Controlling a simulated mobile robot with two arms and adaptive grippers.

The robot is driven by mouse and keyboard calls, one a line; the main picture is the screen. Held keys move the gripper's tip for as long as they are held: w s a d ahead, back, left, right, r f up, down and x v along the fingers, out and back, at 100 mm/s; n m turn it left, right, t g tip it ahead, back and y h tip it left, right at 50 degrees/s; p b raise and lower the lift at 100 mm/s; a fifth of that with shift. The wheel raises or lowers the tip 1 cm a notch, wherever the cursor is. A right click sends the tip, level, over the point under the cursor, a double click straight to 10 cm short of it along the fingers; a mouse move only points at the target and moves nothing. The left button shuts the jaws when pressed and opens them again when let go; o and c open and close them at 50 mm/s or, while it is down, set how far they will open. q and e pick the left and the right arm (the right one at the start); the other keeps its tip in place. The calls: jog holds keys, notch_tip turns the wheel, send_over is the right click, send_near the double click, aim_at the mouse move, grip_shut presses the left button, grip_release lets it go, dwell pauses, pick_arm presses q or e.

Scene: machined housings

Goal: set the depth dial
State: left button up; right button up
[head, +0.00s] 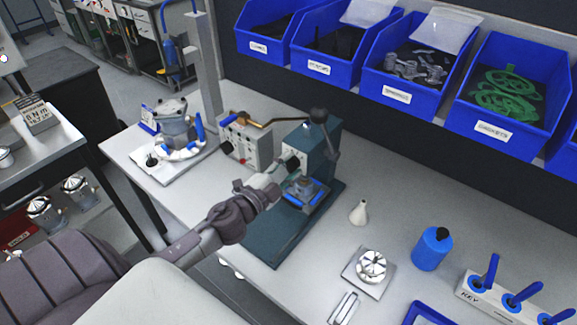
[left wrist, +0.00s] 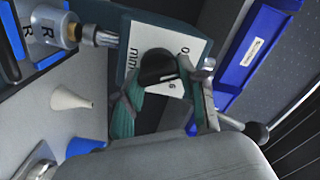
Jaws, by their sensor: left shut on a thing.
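The depth dial (left wrist: 155,66) is a round black knob on a white scale plate (left wrist: 195,42) marked "mm" and "0" in the left wrist view. The plate is on the side of a dark teal press (head: 322,145). My left gripper (head: 283,173) reaches the press's near-left face in the head view. In the left wrist view its fingers (left wrist: 165,82) are on either side of the knob and shut on it. The gripper hides most of the dial in the head view. My right gripper is not in view.
A grey control box (head: 247,142) stands left of the press, with a clamped fixture (head: 178,130) further left. A white cone (head: 359,212), blue bottle (head: 432,248) and metal part on a plate (head: 371,266) stand to the right. Blue bins (head: 400,97) line the back.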

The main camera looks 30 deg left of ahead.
pick_arm(q)
jog(key=shift+f+m, duration=0.1)
jog(key=shift+m, duration=1.3)
jog(key=o, duration=1.2)
jog(key=shift+c, duration=0.2)
jog(key=shift+s, duration=0.1)
jog(key=s, duration=1.1)
jog(key=shift+s+a, duration=0.4)
jog(key=shift+a, duration=0.05)
jog(key=shift+f, duration=0.1)
